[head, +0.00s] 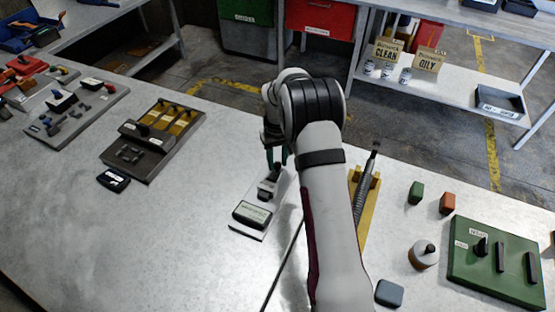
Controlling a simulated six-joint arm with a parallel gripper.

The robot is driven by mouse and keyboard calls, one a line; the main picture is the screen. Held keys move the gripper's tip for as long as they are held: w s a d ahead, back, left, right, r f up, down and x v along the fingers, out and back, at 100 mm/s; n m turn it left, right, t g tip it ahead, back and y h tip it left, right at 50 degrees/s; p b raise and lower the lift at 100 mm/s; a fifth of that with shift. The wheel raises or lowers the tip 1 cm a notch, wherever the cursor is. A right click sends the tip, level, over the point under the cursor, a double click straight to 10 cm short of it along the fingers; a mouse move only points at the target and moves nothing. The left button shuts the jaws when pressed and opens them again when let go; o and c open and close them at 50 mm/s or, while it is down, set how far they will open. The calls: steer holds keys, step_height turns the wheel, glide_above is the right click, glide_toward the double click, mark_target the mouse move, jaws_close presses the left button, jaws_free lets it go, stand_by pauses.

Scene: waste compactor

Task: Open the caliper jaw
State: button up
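A light rectangular plate (247,233) lies on the bench in the middle, below my gripper. It carries a dark box with a pale label (252,214) at its near end and a dark block with an upright knob (268,188) at its far end. This looks like the caliper fixture; its jaw is too small to make out. My gripper (277,160) points down over the far end of the plate. Its two green fingertips show a gap between them, just above or around the knob; contact cannot be told. My arm hides the area to the right.
A yellow cradle with a dark spring-like rod (365,195) stands right of my arm. A green panel (500,262) with dark levers lies further right, near small green and orange blocks. The front-left bench is clear.

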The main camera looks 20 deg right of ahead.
jaws_close()
stand_by(1.1)
